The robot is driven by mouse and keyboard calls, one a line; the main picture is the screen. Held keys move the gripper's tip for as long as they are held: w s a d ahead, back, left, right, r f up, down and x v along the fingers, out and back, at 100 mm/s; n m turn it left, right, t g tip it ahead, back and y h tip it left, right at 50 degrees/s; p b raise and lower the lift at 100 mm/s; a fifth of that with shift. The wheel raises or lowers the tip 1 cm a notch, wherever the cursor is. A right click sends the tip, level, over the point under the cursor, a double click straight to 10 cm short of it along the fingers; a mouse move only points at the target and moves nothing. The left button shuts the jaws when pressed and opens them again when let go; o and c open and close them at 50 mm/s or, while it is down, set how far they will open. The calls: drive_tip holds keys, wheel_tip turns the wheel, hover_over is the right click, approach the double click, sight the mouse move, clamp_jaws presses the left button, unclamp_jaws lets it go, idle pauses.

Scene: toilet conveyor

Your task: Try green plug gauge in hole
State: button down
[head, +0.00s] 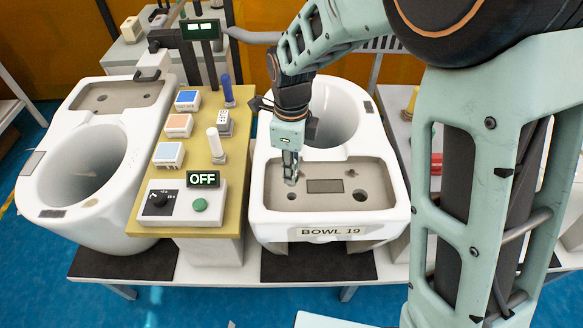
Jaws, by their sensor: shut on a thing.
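My gripper (291,172) points down over the grey recessed deck of the white toilet bowl marked BOWL 19 (264,218). It is shut on the green plug gauge, which is mostly hidden between the fingers, so its colour is hard to make out. The fingertips are just above or at the left round hole (291,195). I cannot tell whether the gauge's tip is in the hole. A second round hole (360,195) is at the right of the deck, with a dark rectangle (324,186) between them.
A yellow-topped stand left of the bowl holds a blue gauge (228,92), a white gauge (214,143), and a control box showing OFF (203,179). Another white toilet bowl (50,215) stands farther left. My own arm covers much of the right side.

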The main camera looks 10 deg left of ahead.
drive_tip(key=shift+f+b, duration=1.7)
drive_tip(key=shift+f, duration=0.85)
drive_tip(key=shift+f+b, duration=0.6)
drive_tip(key=shift+f, duration=0.4)
drive_tip(key=shift+r, duration=0.15)
idle(0.8)
drive_tip(key=shift+r+p, duration=1.7)
drive_tip(key=shift+r, duration=0.35)
drive_tip(key=shift+d, duration=0.1)
